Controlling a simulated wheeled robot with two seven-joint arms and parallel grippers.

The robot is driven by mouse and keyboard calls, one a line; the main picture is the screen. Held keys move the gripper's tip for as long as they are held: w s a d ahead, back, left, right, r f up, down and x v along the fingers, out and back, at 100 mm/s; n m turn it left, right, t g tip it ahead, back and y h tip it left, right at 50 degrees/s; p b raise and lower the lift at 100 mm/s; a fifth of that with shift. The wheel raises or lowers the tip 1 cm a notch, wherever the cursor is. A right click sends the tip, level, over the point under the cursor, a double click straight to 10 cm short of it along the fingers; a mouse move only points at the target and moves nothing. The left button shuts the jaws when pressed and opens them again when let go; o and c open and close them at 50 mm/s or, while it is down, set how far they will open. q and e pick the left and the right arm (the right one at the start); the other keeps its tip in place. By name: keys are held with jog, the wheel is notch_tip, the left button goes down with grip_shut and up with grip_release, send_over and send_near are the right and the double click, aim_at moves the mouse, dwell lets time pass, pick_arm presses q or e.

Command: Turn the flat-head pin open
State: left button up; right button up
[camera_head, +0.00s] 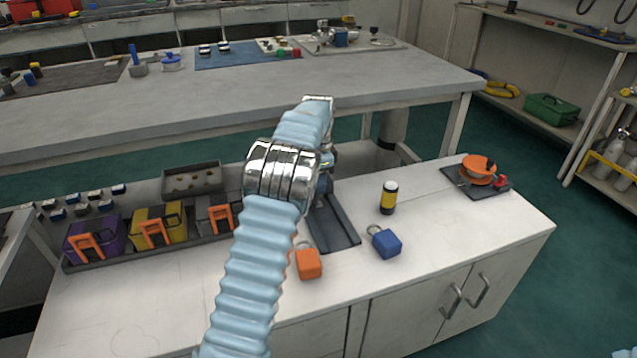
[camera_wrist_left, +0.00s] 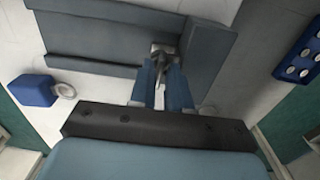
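My left arm comes in from below in the head view, and its wrist hides most of the gripper (camera_head: 325,160) and whatever is in front of it. In the left wrist view the two blue fingers (camera_wrist_left: 161,75) stand a small gap apart. Their tips are at a small grey metal fitting (camera_wrist_left: 163,47), which seems to be the flat-head pin, on a dark grey panel (camera_wrist_left: 95,68). I cannot tell whether the fingers press on it. The dark panel (camera_head: 338,228) shows partly behind my arm in the head view. My right gripper is not in view.
Purple and yellow boxes (camera_head: 158,226) stand in a tray at left. The counter's front right is clear.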

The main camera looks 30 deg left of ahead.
pick_arm(q)
jog(key=shift+f, duration=0.15)
grip_shut()
jog(key=shift+n, duration=0.3)
